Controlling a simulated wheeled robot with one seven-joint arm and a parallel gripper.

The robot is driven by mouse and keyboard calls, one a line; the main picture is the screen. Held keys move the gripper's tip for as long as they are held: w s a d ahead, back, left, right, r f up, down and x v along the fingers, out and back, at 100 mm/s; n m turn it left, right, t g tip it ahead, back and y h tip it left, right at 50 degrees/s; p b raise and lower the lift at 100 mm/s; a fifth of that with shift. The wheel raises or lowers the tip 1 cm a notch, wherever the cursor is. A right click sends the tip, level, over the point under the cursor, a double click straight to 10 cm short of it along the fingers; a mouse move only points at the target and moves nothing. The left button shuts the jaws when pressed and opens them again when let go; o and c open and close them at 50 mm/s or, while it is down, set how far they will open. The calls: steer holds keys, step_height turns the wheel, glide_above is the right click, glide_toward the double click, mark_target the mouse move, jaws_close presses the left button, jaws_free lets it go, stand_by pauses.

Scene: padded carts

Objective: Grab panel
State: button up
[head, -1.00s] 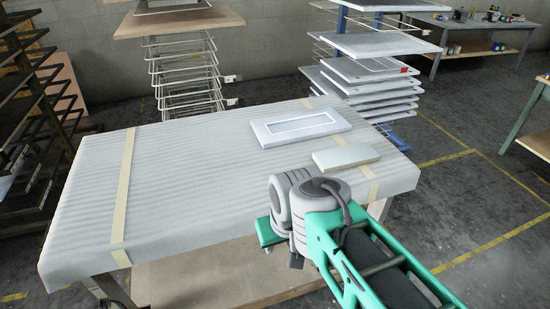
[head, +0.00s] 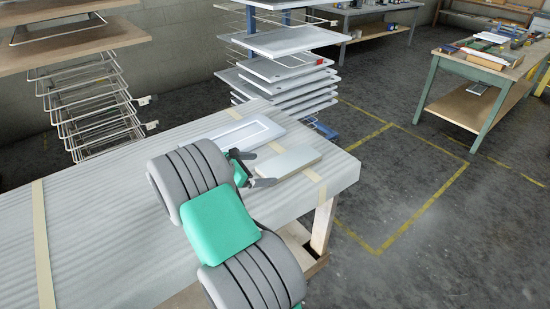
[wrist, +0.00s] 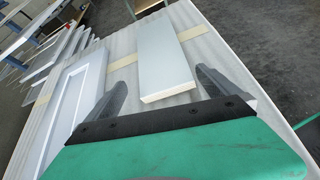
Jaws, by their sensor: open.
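A small plain white panel (head: 288,161) lies flat on the padded cart (head: 110,210), near its right end. A larger framed white panel (head: 246,137) lies just behind it. In the wrist view the plain panel (wrist: 166,58) is in the middle, and the framed panel (wrist: 88,95) is to its left. My gripper (head: 251,170) is open and empty at the near left end of the plain panel. In the wrist view its two dark fingers stand apart on either side of the plain panel's near end. I cannot tell whether they touch it.
A rack of several white panels (head: 290,75) stands behind the cart. A wire rack (head: 95,110) stands back left. A green-legged workbench (head: 480,65) stands at the right. The floor (head: 420,220) right of the cart is clear.

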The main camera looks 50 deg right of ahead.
mark_target(283, 164)
steer(key=shift+s+d+f+n+g+h, duration=0.15)
steer(key=shift+d+n+g+h, duration=0.15)
steer(key=shift+d, duration=0.3)
steer(key=shift+s+d+r+n+g+h, duration=0.1)
steer(key=shift+s+d+n+g, duration=0.1)
steer(key=shift+d+n, duration=0.3)
steer(key=p+x, duration=0.1)
steer(key=x, duration=0.6)
steer(key=shift+d+f, duration=0.15)
steer(key=shift+d, duration=0.05)
steer(key=shift+s, duration=0.1)
steer(key=shift+c, duration=0.2)
steer(key=c, duration=1.5)
